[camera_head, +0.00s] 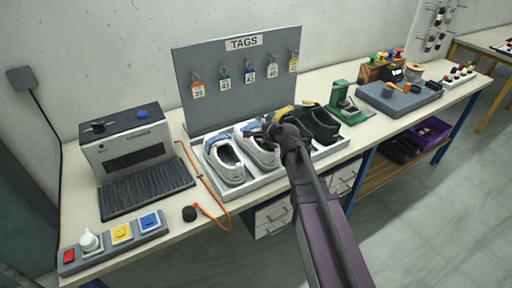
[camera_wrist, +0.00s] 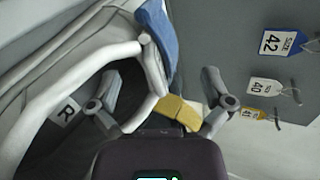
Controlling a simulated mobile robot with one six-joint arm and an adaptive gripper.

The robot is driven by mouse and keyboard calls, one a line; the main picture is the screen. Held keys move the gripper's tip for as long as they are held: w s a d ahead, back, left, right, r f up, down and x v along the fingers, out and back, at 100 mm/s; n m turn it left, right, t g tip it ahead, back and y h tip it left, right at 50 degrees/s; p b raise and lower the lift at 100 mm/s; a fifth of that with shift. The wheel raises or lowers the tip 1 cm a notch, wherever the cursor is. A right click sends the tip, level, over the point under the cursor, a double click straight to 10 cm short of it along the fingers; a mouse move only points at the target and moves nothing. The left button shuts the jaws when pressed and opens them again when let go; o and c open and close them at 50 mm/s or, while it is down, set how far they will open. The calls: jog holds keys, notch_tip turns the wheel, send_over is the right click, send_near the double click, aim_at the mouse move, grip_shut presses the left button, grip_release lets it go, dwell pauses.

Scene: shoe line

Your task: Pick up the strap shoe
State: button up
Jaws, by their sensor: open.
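Several shoes stand in a row in a white tray (camera_head: 240,194) in the head view. At the left is a light grey shoe (camera_head: 226,163); beside it is another light shoe (camera_head: 258,150) with a blue part. Black shoes (camera_head: 320,125) stand at the right, near a yellow part. I cannot tell surely which is the strap shoe. My gripper (camera_head: 277,131) is open over the middle of the row. In the wrist view its fingers (camera_wrist: 160,105) stand apart at the collar of a light shoe (camera_wrist: 55,70) with an "R" label inside and a blue part (camera_wrist: 158,40).
A grey TAGS board (camera_head: 240,80) with hanging tags stands behind the tray. A grey machine (camera_head: 128,145) with a black ribbed front is at the left, with an orange cable beside it. A green device (camera_head: 345,103) stands right of the tray. The bench front left of the tray has room.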

jog(key=b+x, duration=0.1)
jog(key=x, duration=0.3)
jog(key=shift+w+f+b, duration=0.1)
jog(key=shift+b, duration=0.2)
grip_shut()
dwell(0.4)
